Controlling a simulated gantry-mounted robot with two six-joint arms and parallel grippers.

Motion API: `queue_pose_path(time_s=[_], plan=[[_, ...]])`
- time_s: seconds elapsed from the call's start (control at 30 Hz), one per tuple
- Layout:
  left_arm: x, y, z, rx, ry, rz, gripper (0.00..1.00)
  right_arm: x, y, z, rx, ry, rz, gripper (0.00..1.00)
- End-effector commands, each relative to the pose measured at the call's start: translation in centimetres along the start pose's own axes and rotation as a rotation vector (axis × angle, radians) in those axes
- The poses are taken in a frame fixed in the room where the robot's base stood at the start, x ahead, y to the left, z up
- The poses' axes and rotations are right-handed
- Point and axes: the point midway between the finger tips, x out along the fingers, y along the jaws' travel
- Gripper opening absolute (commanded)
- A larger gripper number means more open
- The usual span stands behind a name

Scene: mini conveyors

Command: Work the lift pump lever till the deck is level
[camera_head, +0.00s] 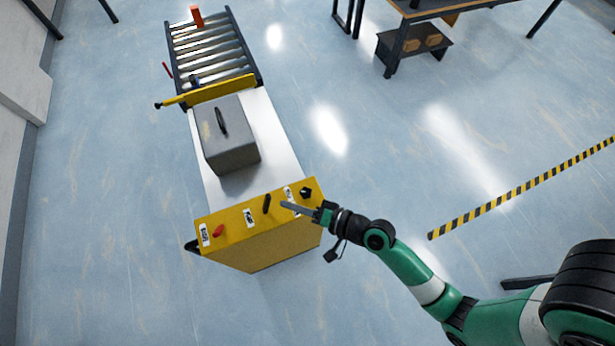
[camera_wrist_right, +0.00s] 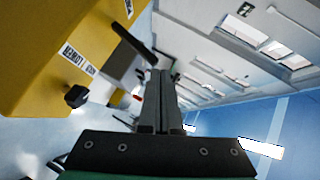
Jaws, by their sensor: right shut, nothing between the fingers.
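A lift cart has a yellow control panel (camera_head: 258,226) at its near end and a pale metal deck (camera_head: 268,125) behind it. A black lever (camera_head: 267,203) stands up at the panel's middle, and it also shows in the right wrist view (camera_wrist_right: 131,40). A red handle (camera_head: 218,231) is to its left and a black knob (camera_head: 305,192) to its right. My left gripper is out of view.
A grey case (camera_head: 228,143) with a black handle rests on the deck. A yellow bar (camera_head: 215,90) crosses the deck's far end, before a roller conveyor (camera_head: 207,50). A workbench (camera_head: 455,12) stands at the back right. Open floor lies right of the cart.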

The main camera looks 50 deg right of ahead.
Motion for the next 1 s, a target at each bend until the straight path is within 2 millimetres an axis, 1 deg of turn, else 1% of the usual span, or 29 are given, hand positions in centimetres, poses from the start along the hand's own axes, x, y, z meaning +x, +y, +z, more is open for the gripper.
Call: queue_pose_path(time_s=[0.03, 0.1, 0.2, 0.3, 1.0], plan=[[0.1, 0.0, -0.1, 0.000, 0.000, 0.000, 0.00, -1.1, 0.1, -0.1, 0.004, 0.004, 0.002, 0.00], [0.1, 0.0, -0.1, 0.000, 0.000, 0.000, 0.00, -2.3, 0.1, -0.1, 0.003, 0.004, 0.001, 0.00], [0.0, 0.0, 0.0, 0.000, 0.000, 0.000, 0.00, -3.5, 0.1, -0.1, 0.002, 0.003, 0.001, 0.00], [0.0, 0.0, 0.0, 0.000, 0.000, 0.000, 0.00, -4.1, 0.1, -0.1, 0.000, 0.003, 0.000, 0.00], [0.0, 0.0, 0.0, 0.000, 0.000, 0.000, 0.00, -4.1, 0.0, 0.0, 0.000, 0.001, -0.001, 0.00]])
